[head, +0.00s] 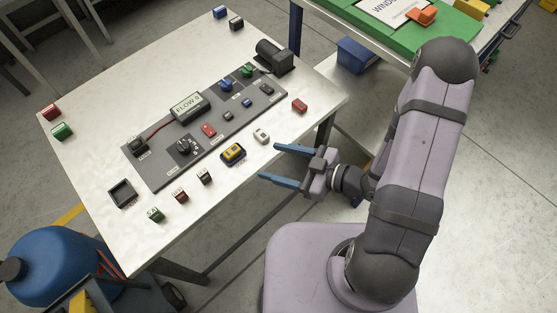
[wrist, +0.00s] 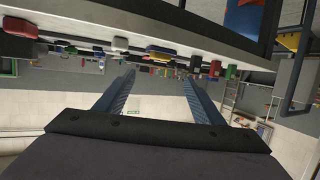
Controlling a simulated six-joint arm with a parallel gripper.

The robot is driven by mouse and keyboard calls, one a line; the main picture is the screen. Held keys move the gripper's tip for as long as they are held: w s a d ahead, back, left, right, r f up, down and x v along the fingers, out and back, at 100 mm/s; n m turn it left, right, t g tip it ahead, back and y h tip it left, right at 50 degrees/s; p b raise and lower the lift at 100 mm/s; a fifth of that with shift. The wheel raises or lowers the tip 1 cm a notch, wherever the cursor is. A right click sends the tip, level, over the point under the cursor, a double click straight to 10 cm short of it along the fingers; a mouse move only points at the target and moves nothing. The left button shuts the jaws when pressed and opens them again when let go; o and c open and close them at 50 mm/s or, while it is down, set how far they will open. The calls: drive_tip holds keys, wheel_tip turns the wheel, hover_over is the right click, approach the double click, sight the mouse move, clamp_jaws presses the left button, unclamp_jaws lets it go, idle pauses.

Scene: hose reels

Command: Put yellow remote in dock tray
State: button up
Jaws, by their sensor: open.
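A small dark square tray (head: 122,193), seemingly the dock tray, stands near the table's left front edge and looks empty. My gripper (head: 270,162) is open and empty, its two blue fingers pointing left toward the table's front edge. It is to the right of the remote and apart from it. In the wrist view my gripper (wrist: 159,76) has nothing between its fingers.
A grey panel (head: 160,177) with a knob, buttons and a "FLOW" display crosses the white table (head: 90,150). Small white, red, green and black blocks stand along the front. A dark cylinder device (head: 273,56) sits at the back right. A green table (head: 345,28) stands beyond.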

drive_tip(key=w+d+f+m+h, duration=0.2)
drive_tip(key=w+d+m+h, duration=0.15)
drive_tip(key=d+h, duration=0.35)
drive_tip(key=w+d+f+m+h, duration=0.15)
drive_tip(key=w+d+h, duration=0.3)
drive_tip(key=d, duration=0.55)
drive_tip(key=s+r+m+g+h, duration=0.2)
drive_tip(key=s+r+m+g, duration=0.3)
drive_tip(key=s, duration=0.8)
wheel_tip(320, 180, up, 4)
drive_tip(key=m, duration=0.3)
drive_tip(key=shift+s+a+r+g, duration=0.25)
drive_tip(key=shift+s+a+g, duration=0.1)
drive_tip(key=shift+g, duration=0.05)
drive_tip(key=shift+c, duration=0.7)
